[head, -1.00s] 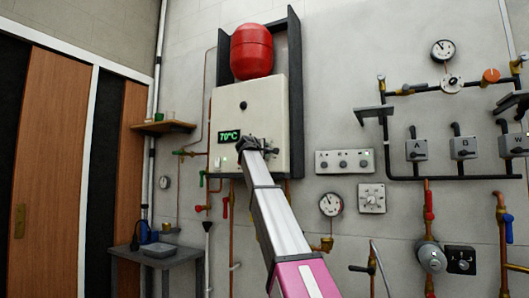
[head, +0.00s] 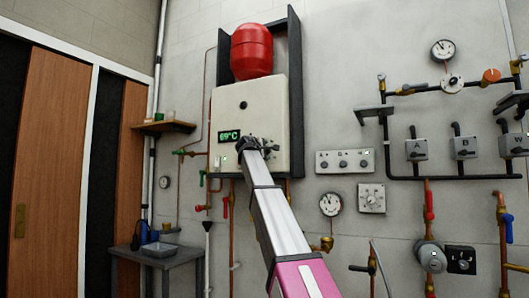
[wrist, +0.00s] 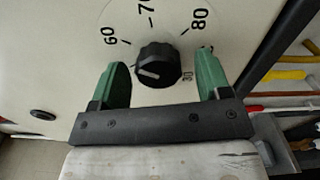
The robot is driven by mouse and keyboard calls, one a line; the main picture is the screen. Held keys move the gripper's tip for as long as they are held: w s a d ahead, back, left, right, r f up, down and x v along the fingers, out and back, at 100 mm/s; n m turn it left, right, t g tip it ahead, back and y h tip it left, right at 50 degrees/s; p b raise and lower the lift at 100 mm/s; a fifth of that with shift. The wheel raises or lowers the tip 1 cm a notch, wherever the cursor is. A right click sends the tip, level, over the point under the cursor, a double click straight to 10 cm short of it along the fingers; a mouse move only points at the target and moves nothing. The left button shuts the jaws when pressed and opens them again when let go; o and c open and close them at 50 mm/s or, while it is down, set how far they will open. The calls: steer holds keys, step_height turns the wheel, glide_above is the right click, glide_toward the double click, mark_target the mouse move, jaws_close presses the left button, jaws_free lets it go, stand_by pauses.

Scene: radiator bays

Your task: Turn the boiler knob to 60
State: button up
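The boiler (head: 230,110) is a cream box on the wall, with a green display (head: 229,136) reading 69°C. Its knob (wrist: 158,64) is black and ribbed, with a white pointer line aimed left and slightly down in the wrist view. The dial around it shows 60 at upper left, 70 at top, 80 at upper right and a partly hidden number at lower right. My gripper (wrist: 160,78) has its green fingers on either side of the knob, with gaps showing; it is open. In the head view my gripper (head: 257,145) is at the boiler's lower front, hiding the knob.
A red tank (head: 251,52) sits above the boiler. To the right are a panel with several knobs (head: 344,161), a gauge (head: 331,204) and grey switch boxes (head: 417,150). Pipes and valves run below the boiler. A small table (head: 158,255) stands at lower left.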

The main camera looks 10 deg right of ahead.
steer(key=shift+s, duration=0.1)
steer(key=v, duration=1)
steer(key=shift+s+a, duration=0.2)
steer(key=shift+s, duration=0.05)
steer(key=s+d+f+m+g+y, duration=0.1)
steer(key=d+f+m+g+y, duration=0.1)
steer(key=f, duration=1.6)
steer(key=s+d+f+m+g+y, duration=0.1)
steer(key=d+f+g, duration=0.15)
steer(key=f, duration=1.45)
steer(key=s+d+f+m+g+y, duration=0.1)
steer(key=f+m+g+y, duration=0.1)
steer(key=f, duration=1.6)
steer(key=s+d+f+m+g+y, duration=0.1)
steer(key=s+f+m+g, duration=0.3)
steer(key=s+f, duration=1.1)
steer(key=s+d+f+m+g+y, duration=0.1)
steer(key=s+f+m+g+y, duration=0.2)
steer(key=s+f, duration=1.2)
step_height(320, 180, down, 7)
steer(key=shift+s+d+r+m+g+y, duration=0.3)
steer(key=shift+m+g+y, duration=0.1)
steer(key=shift+g+y, duration=0.3)
